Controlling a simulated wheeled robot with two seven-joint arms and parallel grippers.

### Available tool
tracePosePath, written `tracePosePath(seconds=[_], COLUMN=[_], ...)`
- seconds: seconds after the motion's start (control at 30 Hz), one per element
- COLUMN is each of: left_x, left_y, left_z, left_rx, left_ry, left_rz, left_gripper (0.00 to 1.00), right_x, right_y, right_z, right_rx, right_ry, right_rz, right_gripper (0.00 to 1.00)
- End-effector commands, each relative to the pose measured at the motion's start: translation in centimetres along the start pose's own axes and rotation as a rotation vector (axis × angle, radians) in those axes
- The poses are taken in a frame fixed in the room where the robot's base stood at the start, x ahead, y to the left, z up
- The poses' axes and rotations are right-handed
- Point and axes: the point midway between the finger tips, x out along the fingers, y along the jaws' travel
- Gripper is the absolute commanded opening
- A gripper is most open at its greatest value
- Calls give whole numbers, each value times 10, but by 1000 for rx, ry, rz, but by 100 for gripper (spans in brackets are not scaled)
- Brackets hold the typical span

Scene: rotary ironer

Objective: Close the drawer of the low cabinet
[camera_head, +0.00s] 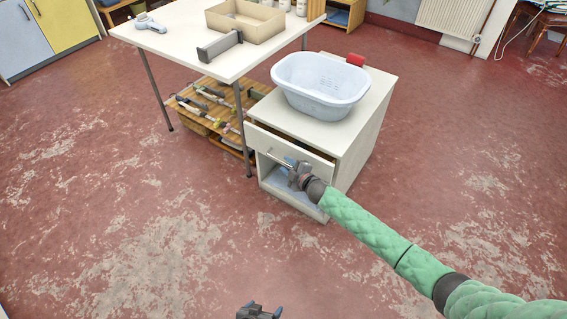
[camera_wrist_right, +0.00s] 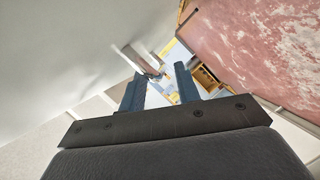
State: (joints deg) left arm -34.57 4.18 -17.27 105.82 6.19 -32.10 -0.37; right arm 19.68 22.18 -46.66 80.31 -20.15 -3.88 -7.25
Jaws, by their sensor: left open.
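The low white cabinet (camera_head: 352,140) stands right of the white table. Its drawer (camera_head: 272,142) is at the top of the front and is partly pulled out, with a dark gap showing behind its front panel. A metal bar handle (camera_head: 279,159) runs across the drawer front. My right gripper (camera_head: 294,168) is at the right part of the handle; in the right wrist view its two fingers (camera_wrist_right: 160,85) are apart, with a bar-like handle (camera_wrist_right: 138,62) near their tips. Whether they touch it I cannot tell. My left gripper (camera_head: 260,310) is open and empty at the bottom edge, far from the cabinet.
A pale blue laundry basket (camera_head: 320,80) and a small red object (camera_head: 355,59) sit on the cabinet top. The white table (camera_head: 180,35) with a wooden box (camera_head: 245,20) stands close at left. Below the drawer is an open compartment. The red floor in front is clear.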

Motion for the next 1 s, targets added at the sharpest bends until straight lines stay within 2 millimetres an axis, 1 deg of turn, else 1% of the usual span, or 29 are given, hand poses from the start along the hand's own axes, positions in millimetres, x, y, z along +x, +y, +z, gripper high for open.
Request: tracePosePath(seconds=[0.03, 0.2, 0.33, 0.57, 0.67, 0.73, 1.0], left_x=[0, 1, 1, 0, 0, 0, 1], left_y=[0, 0, 0, 1, 1, 1, 0], left_z=[0, 1, 1, 2, 2, 2, 1], left_rx=[0, 0, 0, 0, 0, 0, 0], left_ry=[0, 0, 0, -1, -1, -1, 0], left_rz=[0, 0, 0, 1, 1, 1, 0], left_gripper=[83, 83, 83, 83, 83, 83, 83], right_x=[8, 22, 27, 27, 27, 27, 28], right_y=[1, 0, 1, 0, 0, 0, 1], right_z=[0, 0, 0, 0, 0, 0, 2], right_rx=[0, 1, 0, 0, 0, 0, 0], right_ry=[0, 1, 1, 1, 1, 1, 0], right_rz=[1, 1, 1, 0, 0, 0, 0], right_gripper=[32, 32, 32, 32, 15, 1, 0])
